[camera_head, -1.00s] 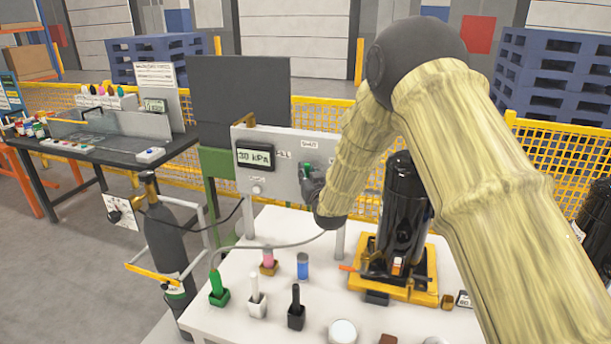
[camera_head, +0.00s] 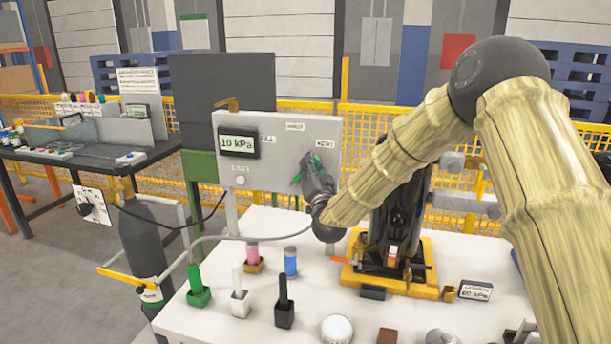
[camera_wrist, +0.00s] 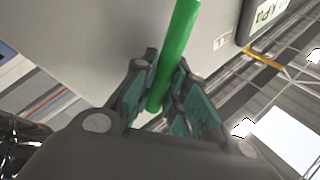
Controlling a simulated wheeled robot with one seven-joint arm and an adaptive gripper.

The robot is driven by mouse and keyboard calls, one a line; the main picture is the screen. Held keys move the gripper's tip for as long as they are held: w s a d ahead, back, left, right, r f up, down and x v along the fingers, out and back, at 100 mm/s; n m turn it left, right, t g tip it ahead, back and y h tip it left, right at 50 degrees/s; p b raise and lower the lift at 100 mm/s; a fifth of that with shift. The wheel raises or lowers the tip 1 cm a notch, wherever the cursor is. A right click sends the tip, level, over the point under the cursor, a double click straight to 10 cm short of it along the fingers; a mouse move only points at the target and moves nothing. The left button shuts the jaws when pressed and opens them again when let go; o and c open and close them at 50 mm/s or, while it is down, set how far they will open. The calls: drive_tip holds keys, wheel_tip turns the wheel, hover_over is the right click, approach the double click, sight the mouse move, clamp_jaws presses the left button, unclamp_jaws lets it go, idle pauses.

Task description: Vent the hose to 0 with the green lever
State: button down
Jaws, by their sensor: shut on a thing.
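The green lever (camera_wrist: 175,55) runs between the fingers of my gripper (camera_wrist: 165,100) in the wrist view, and my gripper is shut on it. In the head view my gripper (camera_head: 312,170) is at the front of the grey panel (camera_head: 275,180), with a little green of the lever showing at the fingertips. The panel's display (camera_head: 239,143) reads 10 kPa. The grey hose (camera_head: 250,238) curves over the white table towards the compressor side; its far end is hidden behind my arm. The small labels above the lever are too small to read surely.
A black compressor (camera_head: 395,225) stands on a yellow base (camera_head: 365,275) right of the panel. Several small items, among them a green-handled one (camera_head: 196,285) and a blue cylinder (camera_head: 290,262), stand on the white table (camera_head: 225,325). A dark gas cylinder (camera_head: 145,240) stands to the left.

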drive_tip(key=shift+s+d+f+m+t+h+b, duration=0.1)
drive_tip(key=shift+d+f+m+t+h+b, duration=0.25)
drive_tip(key=shift+m+b, duration=0.35)
drive_tip(key=shift+s+d+f+m+t+h+b, duration=0.15)
drive_tip(key=shift+d+f+m+h+b, duration=0.2)
drive_tip(key=shift+m+b, duration=0.35)
drive_tip(key=shift+f+b, duration=0.1)
drive_tip(key=shift+b, duration=0.2)
drive_tip(key=c, duration=1.4)
unclamp_jaws()
drive_tip(key=v, duration=1.2)
drive_tip(key=shift+a+f, duration=0.1)
